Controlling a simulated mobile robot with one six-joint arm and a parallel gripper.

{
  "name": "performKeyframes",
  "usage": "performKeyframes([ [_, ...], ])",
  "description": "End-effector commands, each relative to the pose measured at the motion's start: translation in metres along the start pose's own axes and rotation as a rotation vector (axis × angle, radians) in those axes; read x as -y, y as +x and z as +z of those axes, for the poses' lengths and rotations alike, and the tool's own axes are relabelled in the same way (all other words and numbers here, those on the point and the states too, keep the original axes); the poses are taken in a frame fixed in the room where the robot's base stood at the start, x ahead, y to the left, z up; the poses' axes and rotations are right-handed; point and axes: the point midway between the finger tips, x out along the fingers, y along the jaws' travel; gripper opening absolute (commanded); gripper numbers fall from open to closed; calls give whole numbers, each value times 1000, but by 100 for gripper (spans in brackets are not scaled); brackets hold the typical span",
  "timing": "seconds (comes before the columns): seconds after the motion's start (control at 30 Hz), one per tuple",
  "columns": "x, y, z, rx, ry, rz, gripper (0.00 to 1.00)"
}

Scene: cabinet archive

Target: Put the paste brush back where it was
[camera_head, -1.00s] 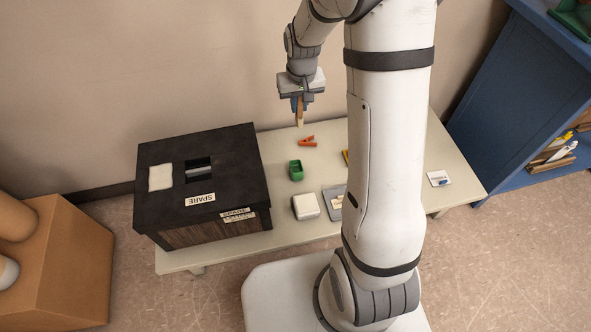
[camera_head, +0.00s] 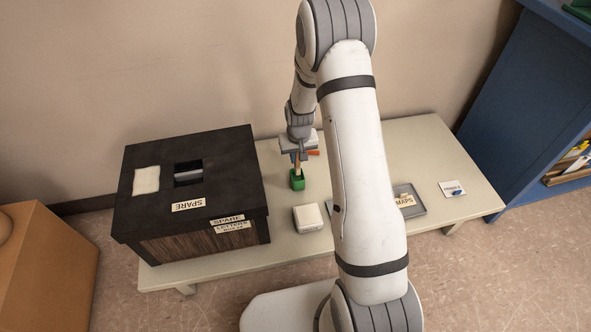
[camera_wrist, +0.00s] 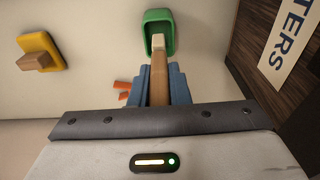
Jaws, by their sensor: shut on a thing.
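The paste brush has a brown wooden handle and a pale tip. My gripper (camera_head: 297,157) is shut on its handle and holds it tip down. In the wrist view the paste brush (camera_wrist: 158,76) runs out between the blue fingers of my gripper (camera_wrist: 160,86). The green cup (camera_head: 297,184) stands on the low table directly below my gripper. In the wrist view the brush tip overlaps the opening of the green cup (camera_wrist: 151,17). I cannot tell whether the tip is inside the cup or just above it.
A black box (camera_head: 222,150) labelled SPARE stands left of the cup. A white block (camera_head: 307,218) lies in front of it, an orange clip (camera_head: 314,153) behind. A yellow holder with a wooden block (camera_wrist: 40,52) shows in the wrist view. A grey tray (camera_head: 417,207) lies right.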

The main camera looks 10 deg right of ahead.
Motion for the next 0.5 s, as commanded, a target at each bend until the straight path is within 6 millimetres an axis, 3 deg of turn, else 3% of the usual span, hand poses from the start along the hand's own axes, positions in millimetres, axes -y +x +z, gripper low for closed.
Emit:
performKeyframes([
  [0.3,0,40,5,1,1,0,0],
  [0.5,-1,42,5,-1,1,0,0],
])
